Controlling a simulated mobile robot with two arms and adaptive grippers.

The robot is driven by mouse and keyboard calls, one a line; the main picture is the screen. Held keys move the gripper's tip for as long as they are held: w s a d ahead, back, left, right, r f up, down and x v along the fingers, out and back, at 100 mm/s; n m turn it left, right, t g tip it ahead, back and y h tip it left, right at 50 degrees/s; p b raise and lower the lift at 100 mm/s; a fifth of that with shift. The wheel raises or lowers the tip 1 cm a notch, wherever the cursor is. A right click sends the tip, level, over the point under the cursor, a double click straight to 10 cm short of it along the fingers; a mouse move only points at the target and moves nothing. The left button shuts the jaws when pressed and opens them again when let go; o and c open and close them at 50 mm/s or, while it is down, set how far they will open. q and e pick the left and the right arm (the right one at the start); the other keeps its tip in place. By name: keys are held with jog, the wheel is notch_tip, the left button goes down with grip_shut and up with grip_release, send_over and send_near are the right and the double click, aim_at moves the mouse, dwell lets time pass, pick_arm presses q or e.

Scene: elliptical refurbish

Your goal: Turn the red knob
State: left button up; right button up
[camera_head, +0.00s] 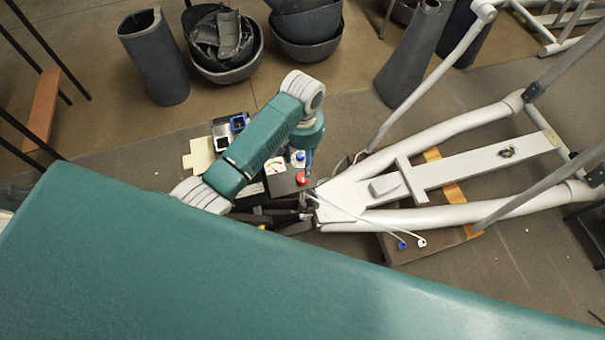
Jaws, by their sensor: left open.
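A small red knob (302,180) sits on a dark box-like unit (279,186) with a white-faced dial, near the middle of the head view. My left gripper (309,172) hangs below my teal wrist, right beside the red knob in the picture. It is open, but its fingers are small and dark here. I cannot tell whether they touch the knob. My teal forearm covers the left part of the unit. My right gripper is not in view.
A blue knob (299,156) is just behind the red one. A white tubular frame (440,180) stands close on the right, with loose white cables (365,222) at its near end. Dark bins (225,50) stand at the back. A large teal surface fills the foreground.

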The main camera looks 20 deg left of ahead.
aim_at(303, 177)
pick_arm(q)
notch_tip(303, 177, down, 10)
jog(key=shift+r, duration=0.15)
dwell(0.3)
jog(key=c, duration=1.1)
